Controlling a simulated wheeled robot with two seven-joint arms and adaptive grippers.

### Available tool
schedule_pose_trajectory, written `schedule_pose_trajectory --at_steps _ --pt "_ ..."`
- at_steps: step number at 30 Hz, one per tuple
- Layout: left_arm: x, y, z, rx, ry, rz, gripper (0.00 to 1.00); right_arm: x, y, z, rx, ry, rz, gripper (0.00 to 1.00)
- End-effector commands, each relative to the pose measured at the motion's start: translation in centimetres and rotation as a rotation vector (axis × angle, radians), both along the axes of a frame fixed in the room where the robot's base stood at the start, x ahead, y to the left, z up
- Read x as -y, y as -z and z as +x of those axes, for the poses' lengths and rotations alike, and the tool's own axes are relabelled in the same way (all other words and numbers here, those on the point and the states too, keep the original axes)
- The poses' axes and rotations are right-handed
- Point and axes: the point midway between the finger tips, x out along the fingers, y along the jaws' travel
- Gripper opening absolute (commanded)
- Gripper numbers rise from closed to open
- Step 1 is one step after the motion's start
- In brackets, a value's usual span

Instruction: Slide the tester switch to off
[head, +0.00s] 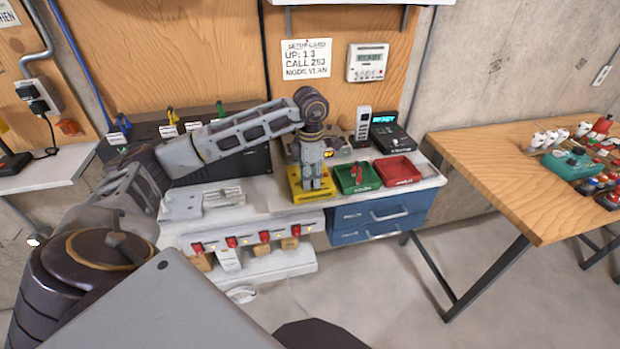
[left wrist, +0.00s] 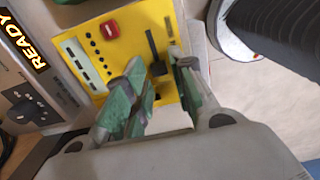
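The yellow tester (head: 299,196) lies on the bench below my left gripper (head: 312,180), which points down over it and hides much of it. In the left wrist view the yellow tester face (left wrist: 124,58) carries a red button (left wrist: 109,30), a pale strip with several holes and a black slide switch (left wrist: 152,44) in a dark slot. My left gripper (left wrist: 162,68) is open there, its green-padded fingers apart on either side of the switch's lower end. I cannot tell whether either finger touches the switch. My right gripper is not in view.
A green tray (head: 346,186) and a red tray (head: 411,177) stand just right of the tester. A grey device with a lit READY display (left wrist: 30,40) is close by. Blue drawers (head: 375,216) are below the bench. A wooden table (head: 500,165) stands right.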

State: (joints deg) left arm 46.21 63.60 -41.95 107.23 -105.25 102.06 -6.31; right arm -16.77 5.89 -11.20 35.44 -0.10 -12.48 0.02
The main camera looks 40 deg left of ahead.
Motion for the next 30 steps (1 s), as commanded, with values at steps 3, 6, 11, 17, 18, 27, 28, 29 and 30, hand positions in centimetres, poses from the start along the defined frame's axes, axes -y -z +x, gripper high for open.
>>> schedule_pose_trajectory --at_steps 3,6,11,17,18,27,28,29,30 --pt "0.0 -0.9 0.1 0.004 0.000 0.000 0.25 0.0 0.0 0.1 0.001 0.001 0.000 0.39" --pt "0.0 -2.0 0.1 0.004 0.000 0.000 0.25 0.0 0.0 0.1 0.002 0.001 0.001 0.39" --pt "0.0 -4.1 0.0 0.004 0.000 0.000 0.25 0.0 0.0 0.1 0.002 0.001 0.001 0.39" --pt "-0.1 -6.9 0.0 0.004 -0.001 0.000 0.25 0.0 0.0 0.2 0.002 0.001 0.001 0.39" --pt "-0.1 -7.4 0.0 0.004 -0.001 -0.001 0.25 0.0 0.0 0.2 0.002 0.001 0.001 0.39" --pt "-0.1 -10.6 0.0 0.002 -0.002 -0.001 0.25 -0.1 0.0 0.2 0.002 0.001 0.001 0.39" --pt "-0.1 -10.8 -0.1 0.001 -0.002 0.000 0.25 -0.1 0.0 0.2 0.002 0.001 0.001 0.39" --pt "-0.1 -11.0 -0.1 0.001 -0.002 0.000 0.25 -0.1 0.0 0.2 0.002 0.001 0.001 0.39" --pt "-0.2 -11.2 -0.1 0.001 -0.002 0.002 0.25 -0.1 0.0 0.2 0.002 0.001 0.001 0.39"
